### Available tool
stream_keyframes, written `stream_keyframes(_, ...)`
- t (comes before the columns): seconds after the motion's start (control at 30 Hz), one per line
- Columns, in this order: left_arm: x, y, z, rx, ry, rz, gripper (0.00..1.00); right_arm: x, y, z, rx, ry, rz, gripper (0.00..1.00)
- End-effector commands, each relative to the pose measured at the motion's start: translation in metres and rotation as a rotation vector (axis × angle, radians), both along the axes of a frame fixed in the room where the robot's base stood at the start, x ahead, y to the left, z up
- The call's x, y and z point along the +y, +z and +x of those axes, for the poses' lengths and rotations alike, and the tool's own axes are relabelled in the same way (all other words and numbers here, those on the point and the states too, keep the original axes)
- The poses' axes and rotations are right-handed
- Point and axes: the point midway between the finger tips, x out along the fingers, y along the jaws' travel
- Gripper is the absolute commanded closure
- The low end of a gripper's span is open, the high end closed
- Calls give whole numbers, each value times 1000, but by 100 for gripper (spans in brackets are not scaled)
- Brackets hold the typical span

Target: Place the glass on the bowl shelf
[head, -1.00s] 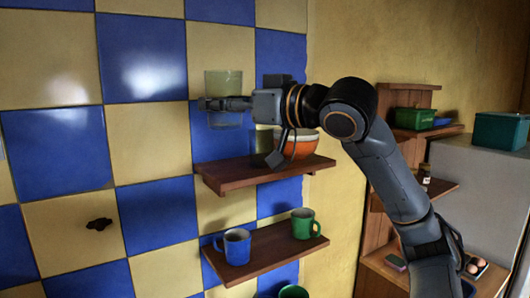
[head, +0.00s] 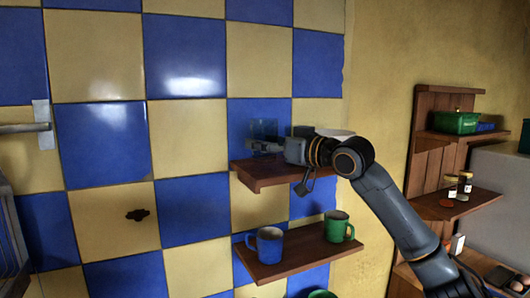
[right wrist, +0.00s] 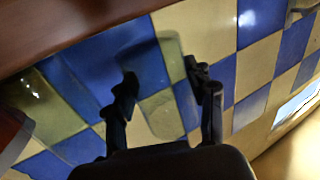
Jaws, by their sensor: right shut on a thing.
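The clear glass (head: 262,129) is upright in my right gripper (head: 264,147) at the left part of the upper wall shelf (head: 262,183). The gripper is shut around its side. I cannot tell whether its base touches the board. In the right wrist view the fingers (right wrist: 165,90) stand on both sides of the see-through glass (right wrist: 158,78), with the brown board at the top left. The bowl (head: 335,133) is mostly hidden behind my right arm; only a pale rim shows. My left gripper is out of view.
A lower shelf (head: 290,262) holds a blue mug (head: 270,245) and a green mug (head: 338,226). A wooden rack with a green box (head: 456,122) stands at the right. A dark hook-like piece (head: 137,215) is on the tiled wall.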

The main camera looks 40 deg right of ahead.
Motion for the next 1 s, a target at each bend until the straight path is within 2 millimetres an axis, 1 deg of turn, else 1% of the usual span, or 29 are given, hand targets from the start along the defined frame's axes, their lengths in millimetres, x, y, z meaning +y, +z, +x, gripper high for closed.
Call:
stream_keyframes(0.03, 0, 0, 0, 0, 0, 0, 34, 0, -8, 0, 3, 0, 3, 88)
stream_keyframes(0.2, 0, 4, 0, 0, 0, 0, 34, 0, -19, 0, -1, 1, 1, 88)
stream_keyframes(0.47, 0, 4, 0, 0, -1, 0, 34, 0, -21, -1, -2, 0, 0, 88)
stream_keyframes(0.63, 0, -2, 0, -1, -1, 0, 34, 0, -26, -1, -2, 0, 0, 88)
stream_keyframes(0.67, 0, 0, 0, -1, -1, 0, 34, 0, -25, 0, 0, 0, 0, 39)
stream_keyframes(0.7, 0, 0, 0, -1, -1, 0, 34, 0, -25, 0, 0, 0, 0, 31)
stream_keyframes(0.73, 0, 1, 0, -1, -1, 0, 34, 0, -25, 0, 0, 0, 0, 25)
stream_keyframes(0.77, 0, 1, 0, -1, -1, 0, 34, 0, -25, 0, 0, 0, 0, 23)
stream_keyframes(1.0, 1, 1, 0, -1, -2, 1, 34, 0, -25, 0, 0, 0, 0, 23)
